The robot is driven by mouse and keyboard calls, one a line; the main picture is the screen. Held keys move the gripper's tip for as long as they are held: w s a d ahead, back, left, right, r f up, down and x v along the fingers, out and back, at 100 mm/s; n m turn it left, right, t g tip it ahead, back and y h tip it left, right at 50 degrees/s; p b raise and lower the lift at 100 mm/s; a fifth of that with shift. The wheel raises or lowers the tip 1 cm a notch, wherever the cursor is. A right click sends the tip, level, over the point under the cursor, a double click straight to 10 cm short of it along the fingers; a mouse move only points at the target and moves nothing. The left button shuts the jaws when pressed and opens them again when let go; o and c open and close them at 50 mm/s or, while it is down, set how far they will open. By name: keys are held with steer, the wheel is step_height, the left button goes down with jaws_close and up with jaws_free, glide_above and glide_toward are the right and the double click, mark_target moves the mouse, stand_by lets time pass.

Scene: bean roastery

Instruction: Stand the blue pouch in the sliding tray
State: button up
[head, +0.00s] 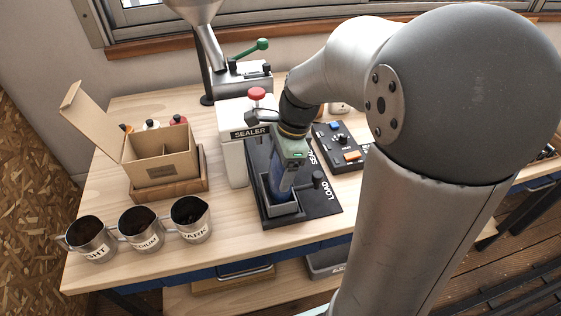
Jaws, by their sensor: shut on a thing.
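The blue pouch (278,187) is upright in the small grey sliding tray (283,210), at the LOAD end of the black base in front of the sealer (232,150). My gripper (289,172) points down over the tray and is shut on the pouch's upper part. My gripper hides much of the pouch. The pouch's lower end is inside the tray walls; I cannot tell whether it touches the tray floor.
A black knob (318,179) stands close right of the tray. An open cardboard box (160,155) sits on a wooden stand at left. Three metal cups, including the DARK cup (191,220), line the front left. A control panel (343,147) lies behind right.

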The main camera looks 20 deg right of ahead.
steer(key=shift+f, duration=0.2)
steer(key=o, duration=1.3)
steer(key=shift+c, duration=0.2)
steer(key=p+v, duration=0.2)
steer(key=a+p+v, duration=0.1)
steer(key=p+v, duration=0.3)
steer(key=v, duration=0.1)
steer(key=shift+a+r, duration=0.2)
steer(key=shift+a, duration=0.1)
steer(key=shift+f, duration=0.1)
